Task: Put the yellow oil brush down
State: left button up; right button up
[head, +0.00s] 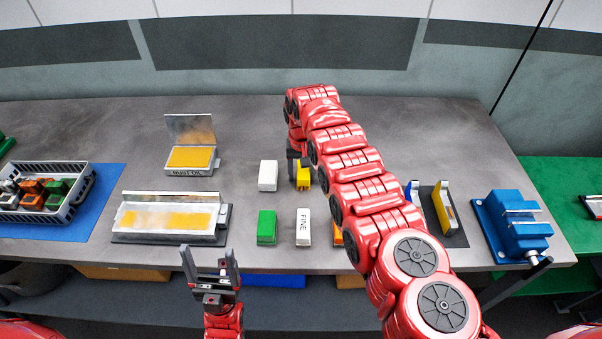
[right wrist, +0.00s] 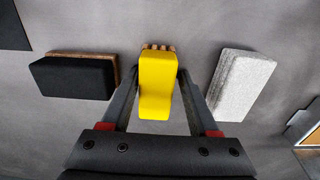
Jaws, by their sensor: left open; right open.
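The yellow oil brush (head: 303,176) stands on the grey table near the middle, partly hidden by my right arm. In the right wrist view the yellow brush (right wrist: 157,82) shows a brown end at its far side. My right gripper (right wrist: 156,80) is open, with one finger on each side of the brush; whether either finger touches it I cannot tell. In the head view my right gripper (head: 299,160) is mostly hidden behind its own arm. My left gripper (head: 209,256) is open and empty at the table's front edge.
A white block (head: 268,176) stands beside the brush. A black block (right wrist: 75,77) flanks its other side. Green (head: 267,227) and "FINE" (head: 303,227) blocks stand in front. An oil box (head: 190,159), a long tray (head: 170,218), a crate (head: 78,203) and a blue vise (head: 517,227) stand around.

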aim_at(304, 170)
jog(key=shift+s+d+f+g, duration=0.3)
jog(key=shift+s+f, duration=0.3)
jog(key=shift+f, duration=0.2)
jog(key=shift+w+r+p, duration=0.1)
jog(key=shift+r+p, duration=0.35)
jog(key=shift+p, duration=0.3)
jog(key=shift+w+d+r, duration=0.1)
jog(key=shift+w+r, duration=0.1)
jog(key=shift+r, duration=0.45)
jog(key=shift+w+d+r, duration=0.1)
jog(key=shift+w+r, duration=0.05)
jog(key=shift+r, duration=0.45)
jog(key=r, duration=0.3)
jog(key=r+b, duration=0.1)
jog(key=r, duration=0.2)
jog(key=r+b, duration=0.1)
jog(key=r, duration=0.2)
jog(key=shift+w+a, duration=0.15)
jog(key=shift+a, duration=0.15)
jog(key=shift+r, duration=0.7)
jog(key=shift+w, duration=0.1)
